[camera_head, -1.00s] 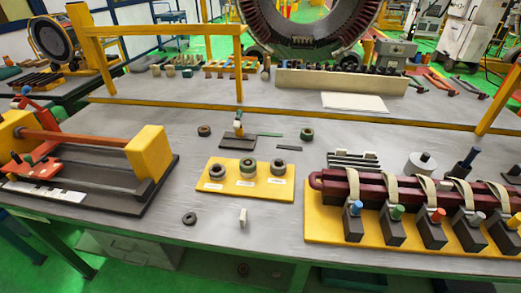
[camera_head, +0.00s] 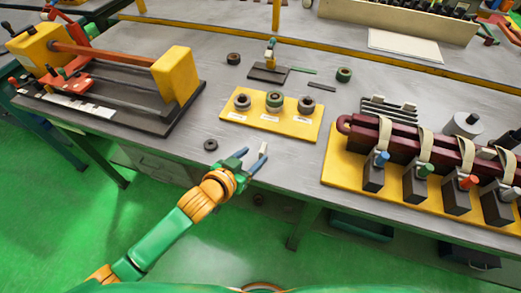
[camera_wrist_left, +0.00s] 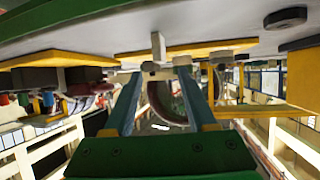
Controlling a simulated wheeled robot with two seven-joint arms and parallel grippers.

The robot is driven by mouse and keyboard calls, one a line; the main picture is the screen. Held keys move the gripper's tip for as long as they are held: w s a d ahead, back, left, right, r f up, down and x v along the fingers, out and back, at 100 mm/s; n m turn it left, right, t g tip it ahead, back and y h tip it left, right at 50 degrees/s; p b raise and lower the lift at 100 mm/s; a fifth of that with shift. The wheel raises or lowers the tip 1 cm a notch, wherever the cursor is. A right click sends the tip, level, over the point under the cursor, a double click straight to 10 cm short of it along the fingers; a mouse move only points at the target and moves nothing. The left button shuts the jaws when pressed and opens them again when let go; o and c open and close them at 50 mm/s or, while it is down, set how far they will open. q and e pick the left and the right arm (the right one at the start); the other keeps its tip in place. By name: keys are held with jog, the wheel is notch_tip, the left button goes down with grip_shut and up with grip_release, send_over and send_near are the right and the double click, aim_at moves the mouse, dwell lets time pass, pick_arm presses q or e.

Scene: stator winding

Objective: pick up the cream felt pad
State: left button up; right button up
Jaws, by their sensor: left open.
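The cream felt pad (camera_head: 263,149) is a small pale block standing near the front edge of the grey table in the head view. My left gripper (camera_head: 250,160) is at the table's front edge, right by the pad. Its two fingers are open, with nothing seen held between them. In the left wrist view, which looks upside down, the pad (camera_wrist_left: 158,45) shows just beyond the open fingertips (camera_wrist_left: 166,70). I cannot tell whether a fingertip touches it. My right gripper is not in view.
A dark ring (camera_head: 210,145) lies left of the pad. A yellow board (camera_head: 238,117) with several rings is behind it. A yellow fixture (camera_head: 340,172) with clamps stands right, and a winding rig (camera_head: 172,72) at the left. Bare table (camera_head: 300,155) lies between.

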aim_at(261, 149)
pick_arm(q)
jog(key=x, duration=0.5)
jog(key=shift+f, duration=0.1)
jog(key=shift+s, duration=0.15)
grip_shut()
jog(key=shift+a, duration=0.1)
